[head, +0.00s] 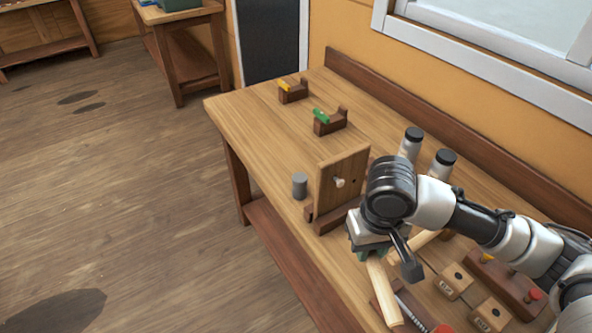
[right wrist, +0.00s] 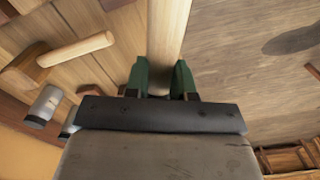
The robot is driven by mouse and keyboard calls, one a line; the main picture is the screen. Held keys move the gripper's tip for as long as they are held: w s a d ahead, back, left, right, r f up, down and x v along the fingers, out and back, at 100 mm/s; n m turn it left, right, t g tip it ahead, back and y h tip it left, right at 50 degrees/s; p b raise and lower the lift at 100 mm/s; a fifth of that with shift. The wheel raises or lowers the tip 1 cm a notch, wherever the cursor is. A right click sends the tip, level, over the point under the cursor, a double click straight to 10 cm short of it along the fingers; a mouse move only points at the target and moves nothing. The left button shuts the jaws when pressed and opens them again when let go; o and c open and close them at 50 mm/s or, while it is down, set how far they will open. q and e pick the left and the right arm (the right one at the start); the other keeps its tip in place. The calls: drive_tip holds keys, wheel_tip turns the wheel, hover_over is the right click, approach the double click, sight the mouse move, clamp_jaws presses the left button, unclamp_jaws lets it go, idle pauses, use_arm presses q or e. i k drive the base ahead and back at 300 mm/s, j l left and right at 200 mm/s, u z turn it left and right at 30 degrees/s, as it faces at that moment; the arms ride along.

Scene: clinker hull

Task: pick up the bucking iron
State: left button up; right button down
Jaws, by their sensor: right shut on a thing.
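My right gripper (head: 366,254) is low over the front part of the workbench. Its green fingers (right wrist: 166,78) are shut on a pale wooden bar or handle (head: 384,293), which also shows in the right wrist view (right wrist: 168,35). The ends of this piece are partly hidden, so I cannot tell what tool it belongs to. A short grey metal cylinder (head: 300,186), which looks like the bucking iron, stands upright near the bench's left edge. It is apart from my right gripper, to its upper left. My left gripper is not in view.
An upright wooden board (head: 338,190) stands between the cylinder and my gripper. Two cradles hold a green-handled (head: 330,123) and a yellow-handled tool (head: 292,92). Two black-topped grey cylinders (head: 443,163), another wooden handle (head: 427,241) and small wooden blocks (head: 453,281) crowd the right side.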

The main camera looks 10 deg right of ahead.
sight(298, 179)
drive_tip(key=i+j, duration=0.25)
drive_tip(key=i+j+z, duration=0.15)
drive_tip(key=j, duration=0.35)
drive_tip(key=i+j, duration=0.3)
drive_tip(key=z, duration=1.4)
